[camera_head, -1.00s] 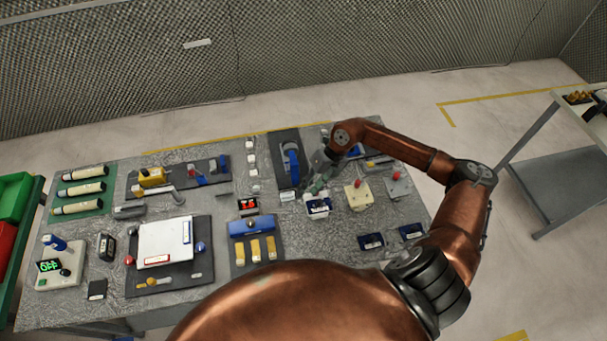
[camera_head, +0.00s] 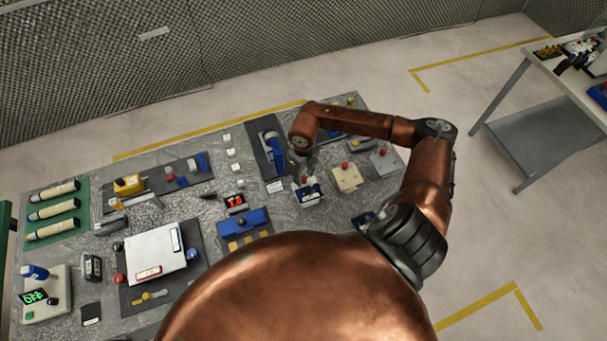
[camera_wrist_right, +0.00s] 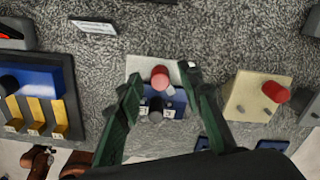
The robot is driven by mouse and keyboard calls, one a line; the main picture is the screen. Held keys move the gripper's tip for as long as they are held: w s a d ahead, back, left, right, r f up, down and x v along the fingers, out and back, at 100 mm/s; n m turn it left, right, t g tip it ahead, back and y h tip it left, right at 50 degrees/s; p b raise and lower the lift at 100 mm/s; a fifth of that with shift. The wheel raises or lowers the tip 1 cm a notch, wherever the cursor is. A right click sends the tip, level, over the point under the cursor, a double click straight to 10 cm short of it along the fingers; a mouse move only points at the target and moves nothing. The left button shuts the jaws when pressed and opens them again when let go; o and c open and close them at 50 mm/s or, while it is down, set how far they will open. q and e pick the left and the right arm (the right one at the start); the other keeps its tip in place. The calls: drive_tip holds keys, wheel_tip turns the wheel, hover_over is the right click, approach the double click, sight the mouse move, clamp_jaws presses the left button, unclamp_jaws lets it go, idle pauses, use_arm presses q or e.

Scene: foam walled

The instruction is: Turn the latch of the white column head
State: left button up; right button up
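The white column head (camera_wrist_right: 142,67) is a small pale block with a blue front and a red knob (camera_wrist_right: 160,77) on top. A small grey piece beside the knob may be its latch; I cannot tell for sure. In the head view the white column head (camera_head: 309,198) stands on the right part of the bench. My right gripper (camera_wrist_right: 162,78) is open above it, one green finger on each side of the knob, with nothing visibly held. In the head view my right gripper (camera_head: 307,167) is small and partly hidden by its arm. My left gripper is not in view.
A cream block (camera_head: 347,180) and a grey block (camera_head: 381,164), both with red knobs, stand close on the right. A blue unit with yellow tabs (camera_wrist_right: 40,85) is on the left. A dark plate with a blue lever (camera_head: 271,147) lies behind.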

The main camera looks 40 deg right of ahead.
drive_tip(key=shift+f, duration=0.1)
drive_tip(key=c, duration=0.6)
clamp_jaws()
